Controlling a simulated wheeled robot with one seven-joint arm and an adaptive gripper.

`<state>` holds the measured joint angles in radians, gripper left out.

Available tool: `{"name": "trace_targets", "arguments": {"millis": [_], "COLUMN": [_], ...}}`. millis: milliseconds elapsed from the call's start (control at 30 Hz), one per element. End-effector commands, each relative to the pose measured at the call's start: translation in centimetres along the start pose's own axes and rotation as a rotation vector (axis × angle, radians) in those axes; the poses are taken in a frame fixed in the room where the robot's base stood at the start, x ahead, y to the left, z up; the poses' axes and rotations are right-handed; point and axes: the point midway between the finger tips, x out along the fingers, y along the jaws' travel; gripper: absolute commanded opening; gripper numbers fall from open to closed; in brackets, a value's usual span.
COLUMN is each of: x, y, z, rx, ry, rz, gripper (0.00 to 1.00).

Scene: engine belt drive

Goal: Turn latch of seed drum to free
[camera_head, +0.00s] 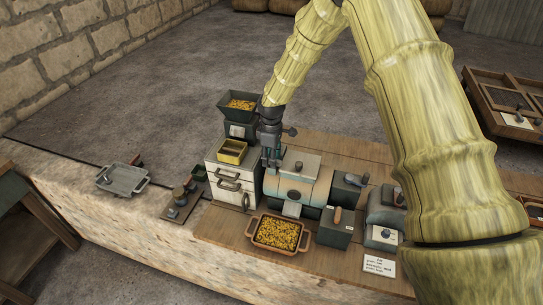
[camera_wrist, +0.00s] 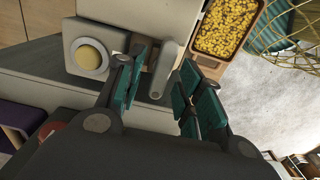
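The seed drum (camera_head: 297,190) is a cream and teal housing on the wooden board, right of the white drawer unit. My gripper (camera_head: 271,158) points down at its left end. In the wrist view my gripper (camera_wrist: 160,88) is open, with one teal-padded finger on each side of a grey lever (camera_wrist: 164,68), which looks like the latch. The lever lies between the fingers; I see no clear contact on both sides. The left finger partly covers the pale housing beside it. In the head view the latch is hidden behind the gripper.
A tray of yellow seeds (camera_head: 279,233) stands in front of the drum. The drawer unit (camera_head: 228,183) carries a yellow box and stands close left of the gripper. A hopper (camera_head: 239,105) stands behind. Dark green boxes (camera_head: 336,229) are at right. A grey tray (camera_head: 122,179) lies far left.

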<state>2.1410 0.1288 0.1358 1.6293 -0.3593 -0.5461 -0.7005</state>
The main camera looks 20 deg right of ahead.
Motion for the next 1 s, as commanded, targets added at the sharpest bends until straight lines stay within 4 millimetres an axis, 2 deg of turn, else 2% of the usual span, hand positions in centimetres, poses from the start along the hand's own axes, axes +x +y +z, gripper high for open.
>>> {"name": "trace_targets", "arguments": {"millis": [333,533,1000], "x": [0.26,0.25,0.37], "y": [-0.01,-0.01,0.08], "z": [0.00,-0.01,-0.06], "rx": [0.000,0.000,0.067], "ry": [0.000,0.000,0.001], "rz": [0.000,0.000,0.002], "gripper": [0.37,0.00,0.00]}}
